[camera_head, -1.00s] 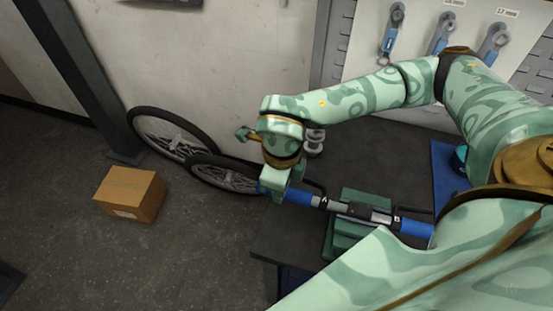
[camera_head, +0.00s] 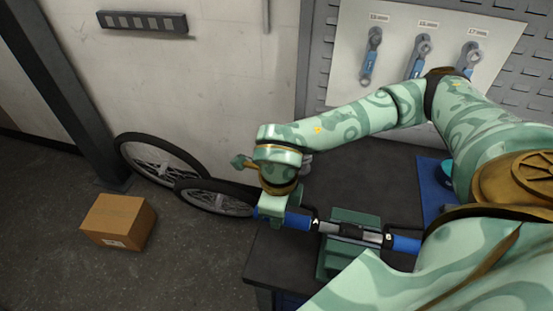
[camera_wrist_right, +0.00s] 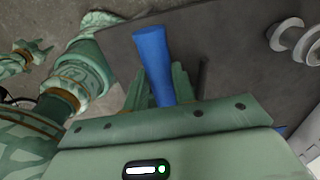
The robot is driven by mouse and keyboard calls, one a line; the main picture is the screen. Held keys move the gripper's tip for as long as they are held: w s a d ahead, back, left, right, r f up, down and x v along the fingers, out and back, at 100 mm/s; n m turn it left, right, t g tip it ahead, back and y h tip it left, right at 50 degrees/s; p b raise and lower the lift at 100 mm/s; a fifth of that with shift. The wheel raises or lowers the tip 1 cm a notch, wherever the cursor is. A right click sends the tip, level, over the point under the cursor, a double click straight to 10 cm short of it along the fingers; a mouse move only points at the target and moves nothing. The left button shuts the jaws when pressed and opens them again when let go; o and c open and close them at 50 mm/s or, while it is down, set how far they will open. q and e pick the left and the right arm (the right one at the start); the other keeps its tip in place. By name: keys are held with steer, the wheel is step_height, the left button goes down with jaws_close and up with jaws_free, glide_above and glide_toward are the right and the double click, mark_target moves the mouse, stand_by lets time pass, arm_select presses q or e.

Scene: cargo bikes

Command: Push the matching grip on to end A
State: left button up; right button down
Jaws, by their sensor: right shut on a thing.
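A bar lies across a green stand (camera_head: 340,246) on the dark bench, with a black collar marked A (camera_head: 315,224) at its left and one marked B (camera_head: 388,240) at its right. A blue grip (camera_head: 297,220) is in line with the bar at the A end and appears to meet the collar. Another blue grip (camera_head: 405,244) is at the B end. My right gripper (camera_head: 271,208) is shut on the A-side grip near its outer end. The held grip (camera_wrist_right: 153,55) sticks out past the jaws in the wrist view. My left gripper (camera_wrist_right: 30,55) seems to show small there; its jaws are unclear.
A grey spool-like part (camera_wrist_right: 295,40) stands on the bench (camera_head: 270,262). A cardboard box (camera_head: 118,221) and two wheels (camera_head: 215,197) are on the floor at left. Wrenches (camera_head: 418,56) hang on the back panel. A blue mat (camera_head: 430,190) lies at right, partly behind my arm.

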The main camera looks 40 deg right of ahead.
steer(key=shift+s+d, duration=0.25)
steer(key=shift+s, duration=0.1)
stand_by(0.6)
steer(key=c, duration=1.1)
jaws_free()
steer(key=shift+o, duration=0.2)
steer(key=shift+w+r, duration=0.1)
steer(key=shift+r, duration=0.15)
step_height(320, 180, up, 16)
steer(key=p, duration=0.2)
steer(key=shift+f, duration=0.15)
